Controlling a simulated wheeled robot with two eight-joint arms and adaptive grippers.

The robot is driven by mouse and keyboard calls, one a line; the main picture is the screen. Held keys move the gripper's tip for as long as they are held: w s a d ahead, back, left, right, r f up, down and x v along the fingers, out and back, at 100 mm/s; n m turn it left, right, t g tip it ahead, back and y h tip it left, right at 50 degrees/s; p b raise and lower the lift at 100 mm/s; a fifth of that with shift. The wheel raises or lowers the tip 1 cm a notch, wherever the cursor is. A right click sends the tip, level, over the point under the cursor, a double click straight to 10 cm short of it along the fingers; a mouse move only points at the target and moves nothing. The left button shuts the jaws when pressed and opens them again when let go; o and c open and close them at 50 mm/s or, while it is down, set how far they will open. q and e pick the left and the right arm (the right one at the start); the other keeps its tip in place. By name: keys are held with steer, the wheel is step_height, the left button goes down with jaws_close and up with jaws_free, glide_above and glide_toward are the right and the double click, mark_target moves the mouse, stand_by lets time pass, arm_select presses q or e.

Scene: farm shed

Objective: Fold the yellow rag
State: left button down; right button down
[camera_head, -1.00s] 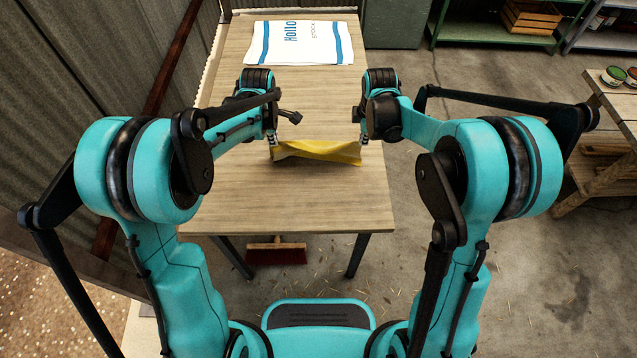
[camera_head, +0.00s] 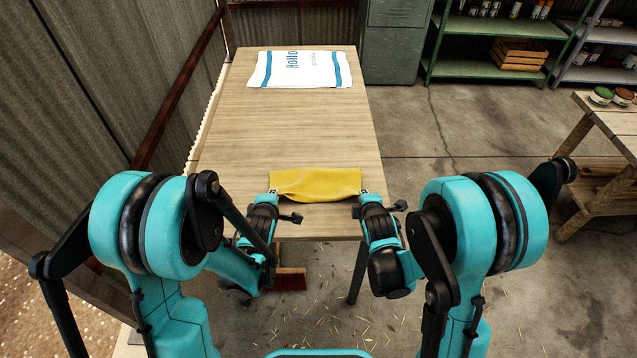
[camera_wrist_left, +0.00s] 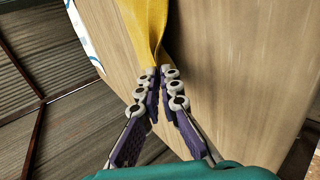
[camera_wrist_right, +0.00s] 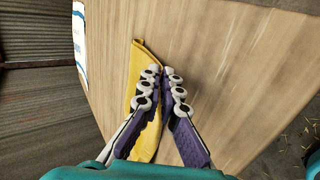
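The yellow rag (camera_head: 316,185) lies stretched from left to right as a narrow band near the front edge of the wooden table. My left gripper (camera_head: 272,193) is at its left end. In the left wrist view its fingers (camera_wrist_left: 162,70) are closed on a pinched end of the rag (camera_wrist_left: 146,25). My right gripper (camera_head: 363,193) is at the right end. In the right wrist view its fingers (camera_wrist_right: 163,73) are close together at the edge of the rag (camera_wrist_right: 146,62), with cloth running between and beside them.
The table (camera_head: 270,130) is bare behind the rag. A folded white cloth with blue stripes (camera_head: 300,69) lies at its far end. A corrugated wall (camera_head: 70,80) stands on the left. A wooden bench (camera_head: 610,125) with cans is at the right.

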arm_select(q)
steer(key=shift+s, duration=0.15)
arm_select(e)
steer(key=shift+s, duration=0.15)
arm_select(q)
steer(key=shift+f, duration=0.1)
arm_select(e)
steer(key=shift+f, duration=0.1)
arm_select(q)
steer(key=c, duration=1.4)
jaws_free()
steer(key=shift+c, duration=0.2)
arm_select(e)
steer(key=c, duration=1.4)
jaws_free()
steer(key=shift+c, duration=0.2)
